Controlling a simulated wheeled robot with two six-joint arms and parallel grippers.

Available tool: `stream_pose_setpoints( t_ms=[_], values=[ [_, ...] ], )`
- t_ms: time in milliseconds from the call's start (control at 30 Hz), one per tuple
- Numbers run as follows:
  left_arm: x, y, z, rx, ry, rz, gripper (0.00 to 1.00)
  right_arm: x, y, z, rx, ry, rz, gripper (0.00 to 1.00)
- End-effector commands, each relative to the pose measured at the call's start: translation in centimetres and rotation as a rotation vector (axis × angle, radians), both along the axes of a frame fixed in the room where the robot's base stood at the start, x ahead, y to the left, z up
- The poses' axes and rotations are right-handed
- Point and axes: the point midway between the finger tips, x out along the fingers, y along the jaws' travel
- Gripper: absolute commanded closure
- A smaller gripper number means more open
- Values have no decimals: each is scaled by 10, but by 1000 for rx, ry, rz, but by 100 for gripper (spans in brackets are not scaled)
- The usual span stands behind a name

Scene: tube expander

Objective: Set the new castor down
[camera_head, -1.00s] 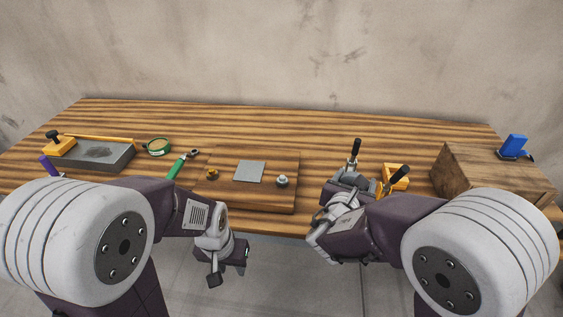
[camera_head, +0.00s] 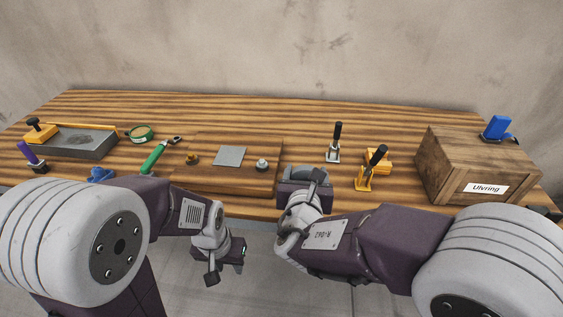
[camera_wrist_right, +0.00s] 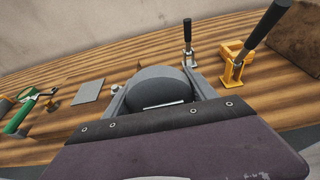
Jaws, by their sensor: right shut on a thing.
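My right gripper (camera_head: 306,172) is over the front of the table, just right of the low wooden board (camera_head: 255,185). In the right wrist view, my right gripper (camera_wrist_right: 158,82) is shut on a grey, rounded thing (camera_wrist_right: 160,92), which I take to be the castor. Its underside is hidden, and I cannot tell whether it touches the table. On the board are a grey square plate (camera_head: 229,156), a small brass piece (camera_head: 192,159) and a small pale knob (camera_head: 262,165). My left gripper (camera_head: 225,268) hangs before the table's front edge; its jaws do not show clearly.
Two black-handled clamps, one silver (camera_head: 334,152) and one yellow (camera_head: 370,172), stand to the right, beside a yellow block (camera_head: 379,160). A wooden crate (camera_head: 447,175) is further right. A green-handled tool (camera_head: 155,156) and a grey tray (camera_head: 75,145) lie left. The back of the table is clear.

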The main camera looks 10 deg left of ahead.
Motion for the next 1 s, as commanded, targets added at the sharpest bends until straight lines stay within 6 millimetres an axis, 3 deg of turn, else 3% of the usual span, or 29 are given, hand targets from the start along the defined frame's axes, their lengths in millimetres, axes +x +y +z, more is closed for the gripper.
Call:
stream_pose_setpoints(
  t_ms=[33,200,400,567,800,1000],
  values=[
    [0,0,-8,0,0,0,64,15,-1,-14,-3,2,-9,94],
    [0,0,-16,0,0,0,64,62,4,-41,-2,2,-6,94],
    [0,0,-19,0,0,0,64,94,8,-57,0,-1,-2,94],
    [0,0,-20,0,0,0,64,97,8,-60,0,0,-2,94],
    [0,0,-31,0,0,0,64,97,8,-98,0,1,-1,94],
    [0,0,-30,0,0,0,64,96,8,-98,1,-1,-1,94]
  ],
)
